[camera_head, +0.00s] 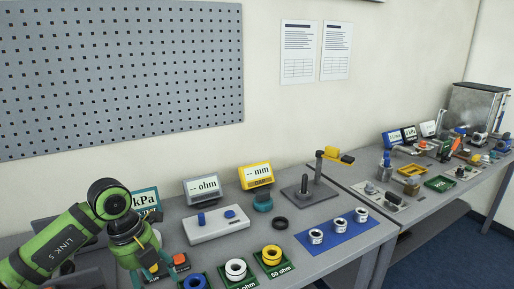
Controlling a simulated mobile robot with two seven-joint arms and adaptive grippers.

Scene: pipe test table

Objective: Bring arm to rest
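My green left arm (62,243) comes in from the left over the near-left part of the table (340,266). Its wrist bends down, and my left gripper (158,268) points at the table front, close to a small orange-and-black block (181,262). The fingers are small and partly hidden by the wrist, so I cannot tell whether they are open, shut or touching anything. My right arm and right gripper are not in view.
A kPa display (145,201) stands behind my wrist. An ohm display (202,188), a yellow mm display (256,176), a white two-post block (215,224), a yellow-topped stand (320,180) and coloured rings (272,254) lie rightward. A blue mat (331,241) holds white rings.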

